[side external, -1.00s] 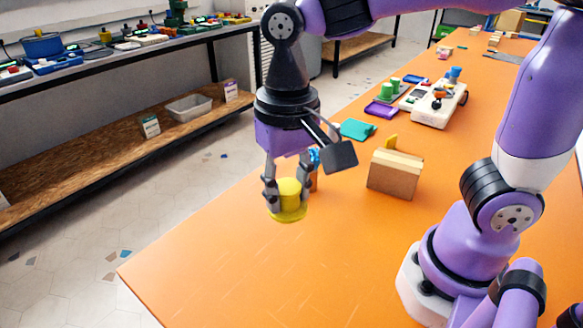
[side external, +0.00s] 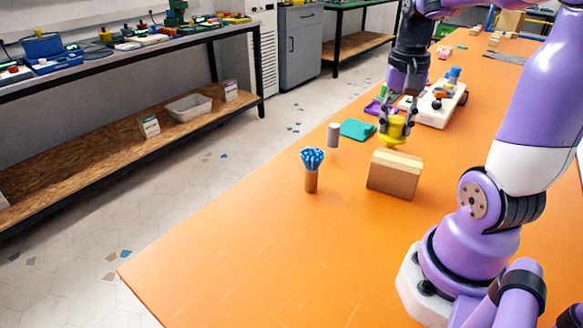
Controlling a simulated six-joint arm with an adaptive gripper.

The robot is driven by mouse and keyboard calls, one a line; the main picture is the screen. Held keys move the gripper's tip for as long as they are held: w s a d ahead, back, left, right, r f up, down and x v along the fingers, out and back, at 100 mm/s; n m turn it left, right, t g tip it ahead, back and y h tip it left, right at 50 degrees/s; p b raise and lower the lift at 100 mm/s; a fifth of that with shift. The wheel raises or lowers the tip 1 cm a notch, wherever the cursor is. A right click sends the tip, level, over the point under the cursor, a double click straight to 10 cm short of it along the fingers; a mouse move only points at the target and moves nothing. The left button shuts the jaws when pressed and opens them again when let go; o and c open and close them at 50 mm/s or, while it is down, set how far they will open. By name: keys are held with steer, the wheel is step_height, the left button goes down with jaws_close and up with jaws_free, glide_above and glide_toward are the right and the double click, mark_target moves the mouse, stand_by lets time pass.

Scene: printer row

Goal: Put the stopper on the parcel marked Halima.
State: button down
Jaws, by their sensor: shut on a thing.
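My gripper (side external: 396,126) is shut on a yellow stopper (side external: 394,140), which has a round body and a wider flat base. It holds the stopper upright, just above or behind the top of a brown cardboard parcel (side external: 392,178) with a paler band along its top. I cannot tell whether the stopper touches the parcel. No name can be read on the parcel.
A brown cup of blue sticks (side external: 311,178) and a grey cylinder (side external: 333,135) stand left of the parcel. A teal pad (side external: 357,130) and a white device (side external: 440,108) lie behind. The orange table's (side external: 250,260) front left is clear.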

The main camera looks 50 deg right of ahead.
mark_target(398, 160)
steer(key=d+f, duration=0.1)
steer(key=s+d+f, duration=0.1)
steer(key=d, duration=0.1)
steer(key=shift+s+d+f, duration=0.1)
steer(key=shift+d+f, duration=0.05)
steer(key=shift+d, duration=0.15)
steer(key=shift+f, duration=2.05)
steer(key=shift+f, duration=0.1)
steer(key=c, duration=0.5)
jaws_free()
step_height(398, 160, up, 12)
steer(key=w+a+f+n+t, duration=0.1)
steer(key=a+n+t, duration=0.1)
steer(key=a+n, duration=0.4)
steer(key=w+a+f+n+t, duration=0.2)
steer(key=a+n, duration=0.4)
steer(key=a, duration=0.7)
steer(key=shift+w+a+f+n+t, duration=0.15)
steer(key=shift+a+n+t, duration=0.25)
steer(key=shift+t, duration=0.4)
